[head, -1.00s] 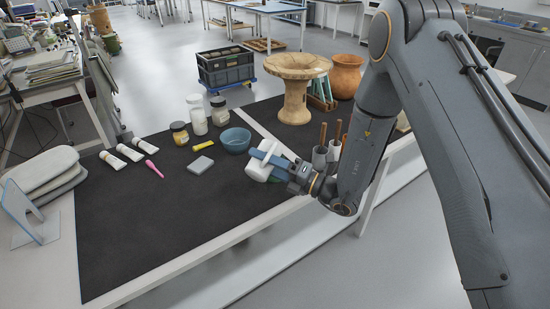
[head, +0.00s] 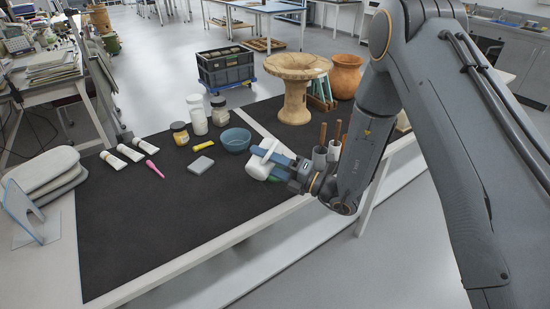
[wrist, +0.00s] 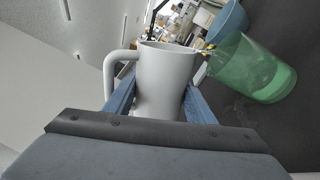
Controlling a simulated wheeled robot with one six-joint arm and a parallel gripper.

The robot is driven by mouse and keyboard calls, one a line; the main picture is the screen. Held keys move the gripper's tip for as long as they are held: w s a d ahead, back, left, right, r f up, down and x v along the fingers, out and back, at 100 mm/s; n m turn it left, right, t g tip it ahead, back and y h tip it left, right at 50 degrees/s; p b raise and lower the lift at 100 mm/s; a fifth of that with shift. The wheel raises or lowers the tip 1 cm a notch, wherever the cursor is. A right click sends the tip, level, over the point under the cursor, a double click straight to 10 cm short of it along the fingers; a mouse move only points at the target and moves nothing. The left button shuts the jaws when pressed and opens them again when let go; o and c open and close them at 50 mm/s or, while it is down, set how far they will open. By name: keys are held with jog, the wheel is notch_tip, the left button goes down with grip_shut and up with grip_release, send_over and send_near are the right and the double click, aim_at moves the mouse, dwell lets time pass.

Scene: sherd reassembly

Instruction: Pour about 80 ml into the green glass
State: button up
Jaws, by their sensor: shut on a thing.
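My gripper (head: 277,167) is shut on a white jug (head: 259,164) with a loop handle. In the wrist view the blue fingers (wrist: 160,105) grip both sides of the jug (wrist: 165,82). The jug is tilted, its rim close beside the rim of the green glass (wrist: 250,70). In the head view only a bit of the green glass (head: 275,179) shows below the jug.
A blue bowl (head: 236,140) stands just behind the jug, near a yellow tube (head: 204,146) and a grey block (head: 201,164). Grey cups with brown-handled tools (head: 320,155) stand close to the right. The dark mat (head: 190,220) in front is clear.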

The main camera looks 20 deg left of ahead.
jog(key=shift+d+r+m, duration=0.2)
jog(key=shift+r+m, duration=0.05)
jog(key=shift+m, duration=0.25)
dwell(0.3)
jog(key=f+n, duration=0.1)
jog(key=n+b, duration=0.1)
jog(key=n, duration=0.1)
jog(key=shift+s+a+f, duration=0.1)
jog(key=shift+s+f, duration=0.3)
jog(key=shift+r+n+g+p, duration=0.3)
jog(key=shift+r+n+p, duration=0.1)
jog(key=shift+n, duration=0.7)
jog(key=shift+r+n, duration=0.2)
jog(key=shift+n, duration=0.8)
